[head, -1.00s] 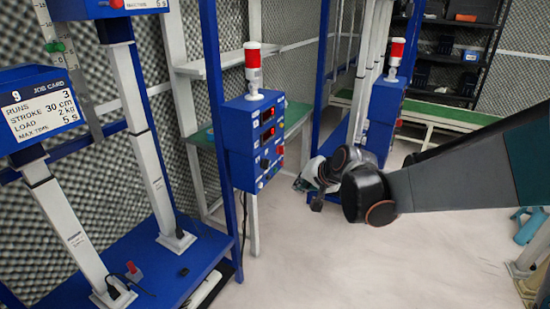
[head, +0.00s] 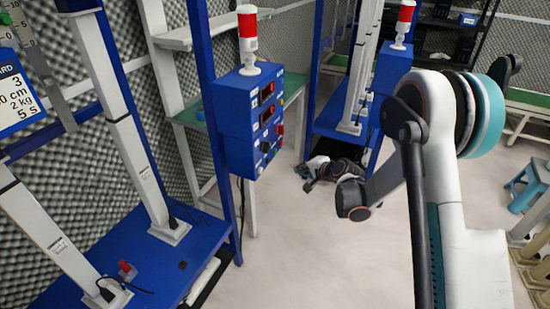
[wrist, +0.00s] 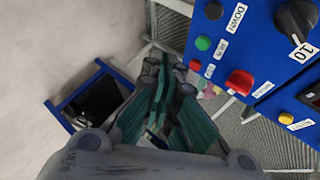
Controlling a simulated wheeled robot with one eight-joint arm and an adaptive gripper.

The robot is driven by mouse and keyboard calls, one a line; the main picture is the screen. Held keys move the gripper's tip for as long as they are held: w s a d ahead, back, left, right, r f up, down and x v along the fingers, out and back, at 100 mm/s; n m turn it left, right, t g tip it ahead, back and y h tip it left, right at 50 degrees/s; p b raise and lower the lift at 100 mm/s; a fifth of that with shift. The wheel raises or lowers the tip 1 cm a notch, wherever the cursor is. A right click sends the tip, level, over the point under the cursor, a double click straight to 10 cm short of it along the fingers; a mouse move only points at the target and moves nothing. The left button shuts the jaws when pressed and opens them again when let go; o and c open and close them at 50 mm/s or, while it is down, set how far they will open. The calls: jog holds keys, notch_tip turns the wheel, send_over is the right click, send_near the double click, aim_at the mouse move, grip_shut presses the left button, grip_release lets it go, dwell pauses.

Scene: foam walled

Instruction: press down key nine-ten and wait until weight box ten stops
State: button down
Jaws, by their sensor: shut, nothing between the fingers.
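A blue control box (head: 250,120) with red displays stands on a blue post in the head view. In the wrist view its panel (wrist: 262,62) fills the upper right, with a "DOWN" label (wrist: 236,17), a black knob (wrist: 296,20) beside a "10" label, a green button (wrist: 203,43), a red switch (wrist: 239,82) and a yellow button (wrist: 286,118). My gripper (wrist: 165,92) is shut and empty, left of and apart from the panel. In the head view my gripper (head: 308,173) is low, right of the box. I cannot make out key nine-ten or weight box ten.
A red and white lamp (head: 248,38) tops the box. Another rig (head: 340,115) stands behind. A blue stool (head: 528,188) is at right. The pale floor (head: 310,250) in front is clear.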

aim_at(268, 161)
jog(key=shift+w+f, duration=0.3)
jog(key=shift+f, duration=0.1)
jog(key=w+a, duration=0.3)
jog(key=a, duration=0.5)
dwell(0.4)
jog(key=shift+a, duration=0.2)
dwell(1.1)
jog(key=shift+w+a, duration=0.15)
jog(key=shift+a, duration=0.2)
